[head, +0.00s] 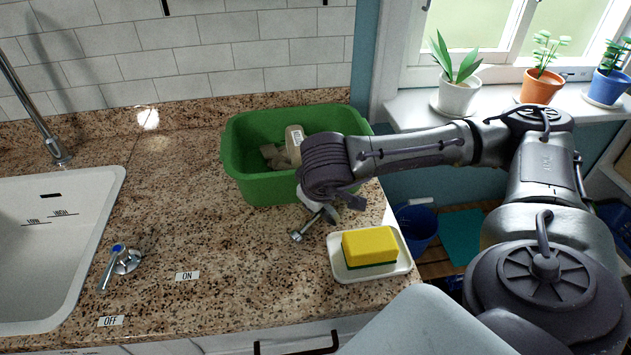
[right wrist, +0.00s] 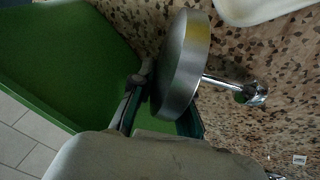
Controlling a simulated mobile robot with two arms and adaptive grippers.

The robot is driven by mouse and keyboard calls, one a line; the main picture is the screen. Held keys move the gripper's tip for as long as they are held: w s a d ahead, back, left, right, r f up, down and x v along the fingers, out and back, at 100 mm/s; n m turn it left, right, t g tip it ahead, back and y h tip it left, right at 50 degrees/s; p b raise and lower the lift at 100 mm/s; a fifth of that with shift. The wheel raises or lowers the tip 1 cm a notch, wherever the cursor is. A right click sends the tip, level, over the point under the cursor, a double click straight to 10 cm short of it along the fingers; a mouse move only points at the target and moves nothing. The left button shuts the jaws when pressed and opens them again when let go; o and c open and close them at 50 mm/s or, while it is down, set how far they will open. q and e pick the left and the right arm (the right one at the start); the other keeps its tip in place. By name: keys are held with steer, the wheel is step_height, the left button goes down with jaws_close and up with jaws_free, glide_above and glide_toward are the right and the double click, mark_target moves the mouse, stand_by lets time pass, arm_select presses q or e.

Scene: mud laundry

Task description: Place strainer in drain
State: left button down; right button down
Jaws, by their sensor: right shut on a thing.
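The metal strainer shows as a round disc with a thin stem in the right wrist view (right wrist: 186,65), and partly in the head view (head: 311,226), over the counter beside the green tub. My right gripper (head: 328,205) is shut on the disc, and the stem points away from the fingers, toward the left in the head view. My arm hides part of the strainer. The white sink (head: 98,185) is at the left edge of the head view; its drain is out of view. My left gripper is not in view.
The green tub (head: 240,160) holds a bottle (head: 294,142) and other items. A yellow sponge (head: 369,245) sits on a white dish (head: 340,270) near the front edge. A lever (head: 120,262) and a faucet (head: 58,150) stand by the sink.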

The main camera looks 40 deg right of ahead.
steer(key=shift+s+f+b, duration=0.1)
steer(key=shift+f+b, duration=0.1)
steer(key=shift+b, duration=0.1)
steer(key=c, duration=1.1)
jaws_free()
steer(key=shift+c, duration=0.2)
steer(key=shift+r, duration=0.1)
